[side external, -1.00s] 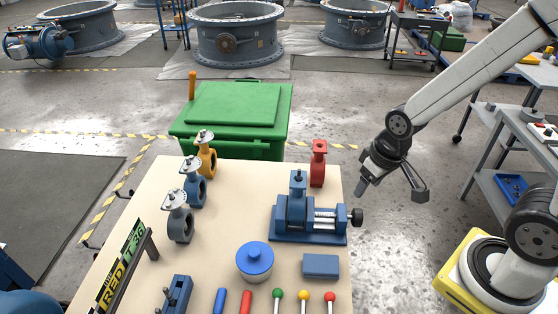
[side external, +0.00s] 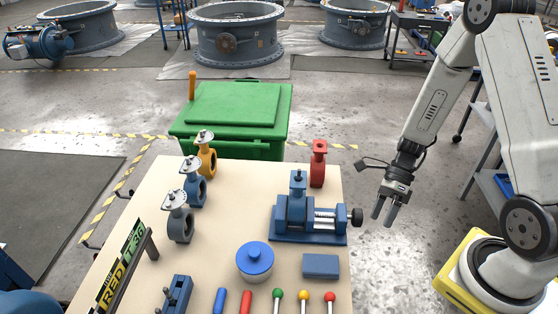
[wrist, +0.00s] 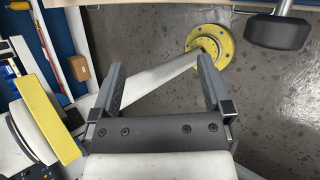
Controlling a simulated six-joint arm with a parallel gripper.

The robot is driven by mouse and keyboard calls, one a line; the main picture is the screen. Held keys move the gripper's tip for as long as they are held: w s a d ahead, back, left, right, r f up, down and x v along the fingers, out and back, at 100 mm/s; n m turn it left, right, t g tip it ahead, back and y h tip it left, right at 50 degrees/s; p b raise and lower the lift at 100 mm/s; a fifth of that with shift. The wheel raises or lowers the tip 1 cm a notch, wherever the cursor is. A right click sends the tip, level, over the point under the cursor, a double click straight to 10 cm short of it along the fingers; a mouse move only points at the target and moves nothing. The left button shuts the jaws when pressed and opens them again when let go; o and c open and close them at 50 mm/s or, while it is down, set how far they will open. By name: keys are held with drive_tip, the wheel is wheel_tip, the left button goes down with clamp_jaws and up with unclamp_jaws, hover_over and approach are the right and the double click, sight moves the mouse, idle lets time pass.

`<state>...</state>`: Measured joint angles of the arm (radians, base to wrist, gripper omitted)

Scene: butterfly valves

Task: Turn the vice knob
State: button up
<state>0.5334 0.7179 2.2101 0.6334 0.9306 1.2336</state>
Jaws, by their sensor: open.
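The blue vice (side external: 305,219) stands at the right side of the table with a blue valve (side external: 297,196) upright in it. Its black knob (side external: 357,217) sticks out past the table's right edge. In the wrist view the dark knob (wrist: 277,32) shows at the upper right, beside the fingers. My gripper (side external: 384,222) hangs to the right of the knob, fingers pointing down, apart from it. It also shows in the wrist view (wrist: 165,85), open and with nothing between its fingers.
On the table (side external: 225,210) stand a red valve (side external: 318,164), several other valves, a blue round pot (side external: 255,262), a blue block (side external: 320,265) and several coloured-ended sticks. A green bin (side external: 232,115) stands behind. The floor right of the table is open around my gripper.

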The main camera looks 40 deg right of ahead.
wheel_tip(320, 180, down, 4)
drive_tip(key=d+m+t+y, duration=0.2)
drive_tip(key=m+t+y, duration=0.3)
drive_tip(key=m, duration=0.9)
drive_tip(key=m+t, duration=1)
drive_tip(key=m, duration=0.7)
approach(360, 218)
drive_tip(key=shift+w+f+h, duration=0.3)
drive_tip(key=shift+w+f, duration=0.6)
drive_tip(key=shift+w, duration=0.2)
drive_tip(key=shift+a, duration=0.1)
drive_tip(key=shift+x, duration=3.8)
drive_tip(key=shift+w, duration=0.1)
drive_tip(key=c, duration=1.1)
